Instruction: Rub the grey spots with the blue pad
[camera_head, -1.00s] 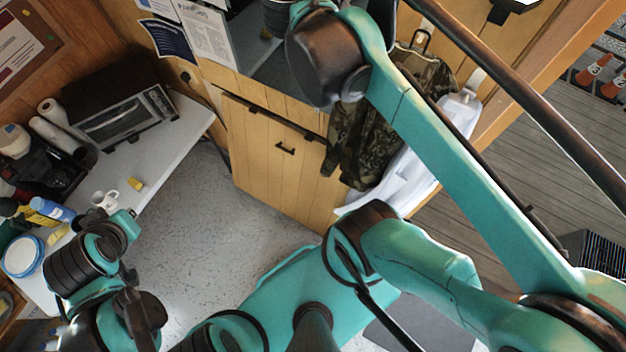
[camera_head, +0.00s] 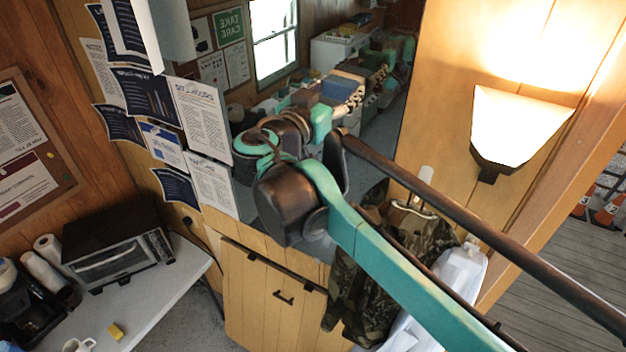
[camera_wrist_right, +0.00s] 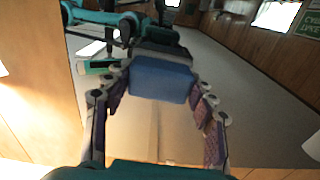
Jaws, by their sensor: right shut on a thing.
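The blue pad (camera_wrist_right: 160,80) is between the fingertips of my right gripper (camera_wrist_right: 160,100) in the right wrist view, and the gripper is shut on it. In the head view my right gripper (camera_head: 347,96) is in front of a mirror-like panel (camera_head: 245,195), with the pad (camera_head: 338,89) at its tips. I cannot tell whether the pad touches the panel. I cannot make out any grey spots in either view. My left gripper is not in view.
A lit wall lamp (camera_head: 515,125) is right of the panel. A camouflage jacket (camera_head: 385,270) hangs below my right arm. Papers (camera_head: 203,115) are pinned left of the panel. A toaster oven (camera_head: 115,245) stands on a white table (camera_head: 170,290) at lower left.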

